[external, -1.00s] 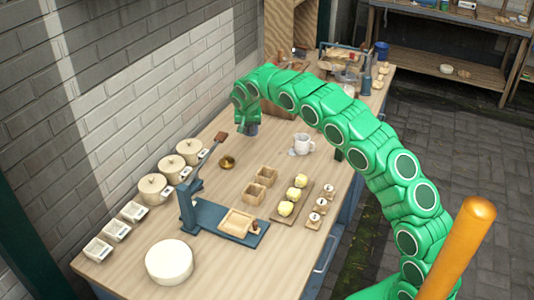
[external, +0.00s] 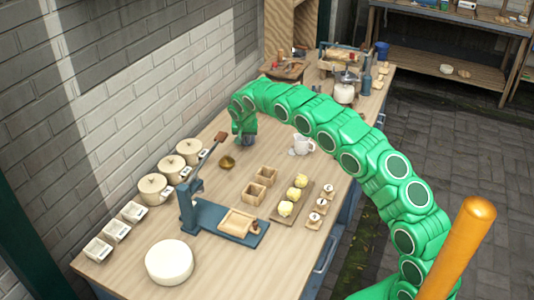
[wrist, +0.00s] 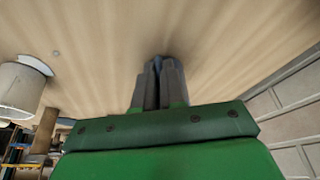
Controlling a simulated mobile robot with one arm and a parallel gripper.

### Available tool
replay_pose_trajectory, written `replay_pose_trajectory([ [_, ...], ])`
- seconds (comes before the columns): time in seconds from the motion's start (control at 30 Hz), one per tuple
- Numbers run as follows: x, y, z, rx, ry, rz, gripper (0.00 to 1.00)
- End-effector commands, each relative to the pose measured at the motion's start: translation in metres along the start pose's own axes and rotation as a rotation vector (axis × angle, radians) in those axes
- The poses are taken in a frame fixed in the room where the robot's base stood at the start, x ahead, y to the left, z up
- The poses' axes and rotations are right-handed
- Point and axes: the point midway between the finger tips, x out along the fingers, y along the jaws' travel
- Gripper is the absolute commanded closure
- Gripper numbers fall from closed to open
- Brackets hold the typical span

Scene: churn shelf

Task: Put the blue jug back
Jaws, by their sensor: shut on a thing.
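My gripper (external: 247,143) is low over the middle of the wooden bench, pointing down. In the wrist view its dark fingers (wrist: 159,85) are close together, around something small and dark that I cannot make out. A blue vessel (external: 381,50) shows at the far end of the bench, well away from my gripper; I cannot tell whether it is the blue jug. A white jug (external: 303,144) stands on the bench to the right of my gripper. It also shows at the left edge of the wrist view (wrist: 18,92).
A brass bowl (external: 227,162) sits close to the lower left of my gripper. A blue lever press (external: 190,205), wooden boxes (external: 254,193), a board with yellow balls (external: 284,212) and lidded pots (external: 153,189) stand nearer the camera. A brick wall (external: 110,130) borders the left.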

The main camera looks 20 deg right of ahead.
Motion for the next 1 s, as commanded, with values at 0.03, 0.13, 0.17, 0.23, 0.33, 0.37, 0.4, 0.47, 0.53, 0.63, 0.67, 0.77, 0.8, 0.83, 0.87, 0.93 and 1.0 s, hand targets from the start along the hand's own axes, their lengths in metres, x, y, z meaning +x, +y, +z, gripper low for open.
replay_pose_trajectory([
  [0.03,-0.0003,0.0,-0.0004,0.0,0.001,0.0,1.0],
  [0.13,-0.0006,-0.0001,-0.0005,0.0,0.001,0.0,1.0],
  [0.17,-0.0007,-0.0001,-0.0006,0.0,0.001,-0.001,1.0],
  [0.23,0.0,0.0,-0.0003,0.0,0.001,0.0,1.0],
  [0.33,0.0021,0.0001,0.0006,0.0,0.0,0.0,1.0],
  [0.37,0.0021,0.0001,0.0006,0.0,0.0,0.0,0.88],
  [0.4,0.002,0.0001,0.0006,0.0,0.0,0.0,0.82],
  [0.47,0.0019,0.0001,0.0006,0.0,0.0,0.0,0.72],
  [0.53,0.0021,0.0001,0.0006,0.0,0.0,0.0,0.65],
  [0.63,0.002,0.0001,0.0006,0.0,0.0,0.0,0.65],
  [0.67,0.002,0.0001,0.0006,0.0,0.0,0.0,0.65],
  [0.77,0.002,0.0001,0.0006,0.0,0.0,0.0,0.65],
  [0.8,0.0017,0.0001,0.0004,0.0,0.0,0.0,0.65],
  [0.83,0.0013,0.0001,0.0003,0.0,0.0,0.0,0.65],
  [0.87,0.0006,0.0,0.0,0.0,0.0,0.0,0.65],
  [0.93,-0.0018,0.0,-0.0006,0.0,0.0,0.0,0.65],
  [1.0,-0.0057,-0.0001,-0.0006,0.0,0.001,0.0,0.65],
])
